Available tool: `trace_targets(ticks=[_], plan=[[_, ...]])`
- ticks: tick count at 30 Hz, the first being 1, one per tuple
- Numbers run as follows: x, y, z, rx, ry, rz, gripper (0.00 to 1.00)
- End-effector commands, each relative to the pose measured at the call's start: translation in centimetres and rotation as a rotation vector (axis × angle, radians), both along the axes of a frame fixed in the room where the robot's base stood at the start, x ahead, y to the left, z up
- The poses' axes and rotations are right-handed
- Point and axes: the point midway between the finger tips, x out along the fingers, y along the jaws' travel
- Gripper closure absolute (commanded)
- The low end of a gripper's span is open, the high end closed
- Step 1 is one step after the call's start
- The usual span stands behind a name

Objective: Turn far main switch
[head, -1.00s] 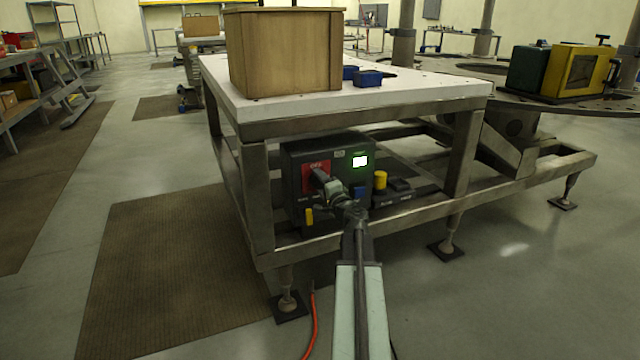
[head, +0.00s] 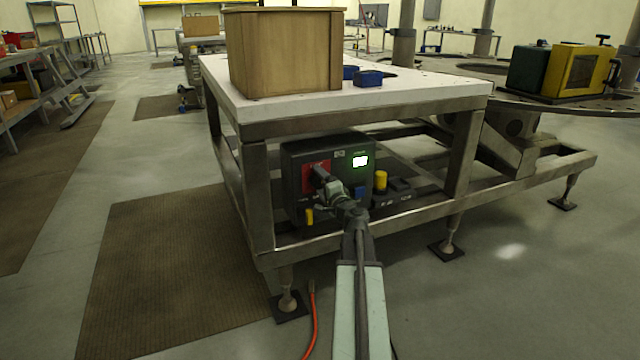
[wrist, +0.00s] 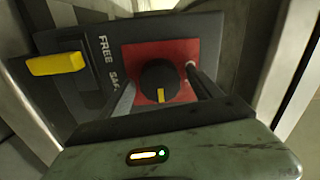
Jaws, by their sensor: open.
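The main switch is a round black knob (wrist: 159,82) with a yellow pointer mark on a red plate (wrist: 135,55). In the head view the red plate (head: 313,178) is on the front of a dark control box (head: 295,150) under the white-topped table. My gripper (wrist: 160,88) is open, with one finger on each side of the knob in the wrist view. I cannot tell whether the fingers touch it. In the head view my gripper (head: 321,174) is in front of the red plate and hides most of the knob.
A yellow lever (wrist: 55,63) beside the word FREE sticks out left of the red plate. The box also has a lit green-white display (head: 360,161). A yellow button (head: 380,180) is at its right. Metal table legs (head: 258,200) stand close by.

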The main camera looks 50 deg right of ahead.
Motion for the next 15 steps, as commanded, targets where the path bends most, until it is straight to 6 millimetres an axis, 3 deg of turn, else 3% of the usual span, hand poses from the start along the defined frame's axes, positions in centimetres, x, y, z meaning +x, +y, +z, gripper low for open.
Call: trace_targets(ticks=[12, 15], plan=[[-6.5, 2.8, -0.1, 0.001, -0.001, -0.001, 0.26], [-7.1, 2.9, -0.1, 0.001, -0.001, -0.001, 0.26]])
